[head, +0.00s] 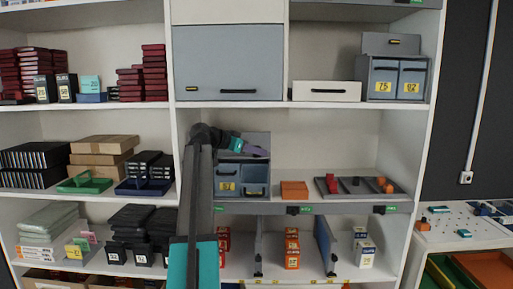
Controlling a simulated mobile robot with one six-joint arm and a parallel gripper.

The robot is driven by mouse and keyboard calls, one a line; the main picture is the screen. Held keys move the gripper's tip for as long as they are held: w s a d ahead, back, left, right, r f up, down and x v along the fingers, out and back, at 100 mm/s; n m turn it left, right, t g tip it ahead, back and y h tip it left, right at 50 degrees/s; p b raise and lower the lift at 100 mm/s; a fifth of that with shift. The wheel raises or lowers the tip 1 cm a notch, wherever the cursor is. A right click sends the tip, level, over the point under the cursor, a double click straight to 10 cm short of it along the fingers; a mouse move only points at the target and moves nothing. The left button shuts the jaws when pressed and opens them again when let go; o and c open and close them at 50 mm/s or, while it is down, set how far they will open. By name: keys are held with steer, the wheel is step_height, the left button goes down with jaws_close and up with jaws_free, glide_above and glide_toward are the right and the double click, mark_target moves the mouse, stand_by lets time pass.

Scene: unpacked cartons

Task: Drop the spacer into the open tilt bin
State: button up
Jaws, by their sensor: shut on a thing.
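My gripper (246,148) is at the middle shelf, in front of the upper part of a grey tilt-bin unit (257,139). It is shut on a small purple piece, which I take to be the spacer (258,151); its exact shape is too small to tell. The spacer is above the two bins at the bottom of the unit. The right bin (255,190) looks tilted open, with a dark inside showing. The left bin (227,187), with a yellow label, looks shut. My arm hides the shelf left of the unit.
An orange box (294,190) and a grey tray (341,194) with red and orange pieces stand to the right on the same shelf. A large grey flap door (228,62) is above. Another two-bin unit (392,78) stands at upper right.

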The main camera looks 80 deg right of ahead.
steer(key=shift+f, duration=0.7)
steer(key=o, duration=1.1)
steer(key=b+v, duration=0.3)
steer(key=v, duration=1)
steer(key=shift+w+a+b, duration=0.3)
steer(key=shift+b, duration=0.05)
